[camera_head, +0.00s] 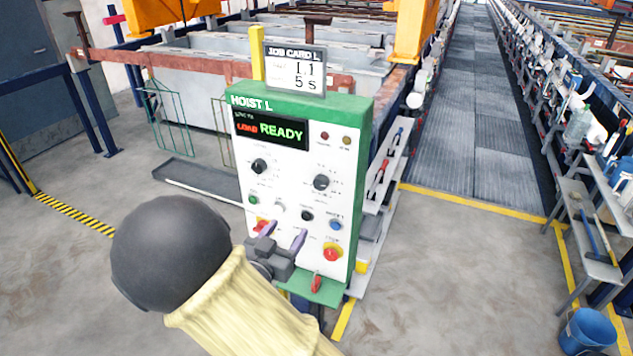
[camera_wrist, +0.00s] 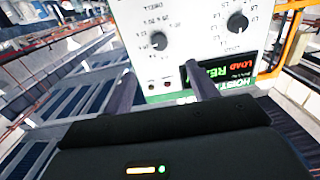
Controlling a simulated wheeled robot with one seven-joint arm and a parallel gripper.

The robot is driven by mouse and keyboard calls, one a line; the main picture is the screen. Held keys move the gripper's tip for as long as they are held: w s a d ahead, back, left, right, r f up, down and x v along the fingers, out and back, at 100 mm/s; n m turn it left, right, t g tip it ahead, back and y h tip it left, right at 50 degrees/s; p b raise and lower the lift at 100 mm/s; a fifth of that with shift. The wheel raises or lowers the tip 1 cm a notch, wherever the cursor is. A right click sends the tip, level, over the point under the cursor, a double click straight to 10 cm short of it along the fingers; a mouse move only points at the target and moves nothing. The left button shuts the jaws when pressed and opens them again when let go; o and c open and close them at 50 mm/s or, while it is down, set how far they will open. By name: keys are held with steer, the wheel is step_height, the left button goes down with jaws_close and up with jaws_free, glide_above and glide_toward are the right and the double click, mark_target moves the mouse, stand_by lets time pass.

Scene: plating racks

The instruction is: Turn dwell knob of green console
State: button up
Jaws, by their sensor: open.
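The green console (camera_head: 358,110) has a white face, a green top marked HOIST L and a display (camera_head: 271,130) reading LOAD READY. Its dwell knob (camera_head: 321,182) is the black right-hand knob; in the wrist view the dwell knob (camera_wrist: 158,40) shows upside down beside numbers, its pointer setting too small to read surely. A second black knob (camera_head: 259,166) sits to its left, and also shows in the wrist view (camera_wrist: 238,22). My gripper (camera_head: 283,235) is open and empty in front of the lower console face, below the dwell knob and apart from it.
A job card (camera_head: 295,70) on top reads L1, 5 s. Buttons, a red mushroom button (camera_head: 332,253) and a red switch (camera_head: 316,284) lie low on the console. Tanks (camera_head: 200,85) stand behind. A shelf with a blue bucket (camera_head: 587,331) is at right. The floor between is clear.

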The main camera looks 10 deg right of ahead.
steer(key=shift+s+r+h, duration=0.15)
steer(key=shift+r+h, duration=0.1)
steer(key=shift+h, duration=0.05)
steer(key=p, duration=0.6)
glide_toward(319, 186)
steer(key=x, duration=0.8)
steer(key=shift+w+d, duration=0.25)
steer(key=shift+w, duration=0.05)
steer(key=shift+c, duration=0.4)
steer(key=c, duration=0.9)
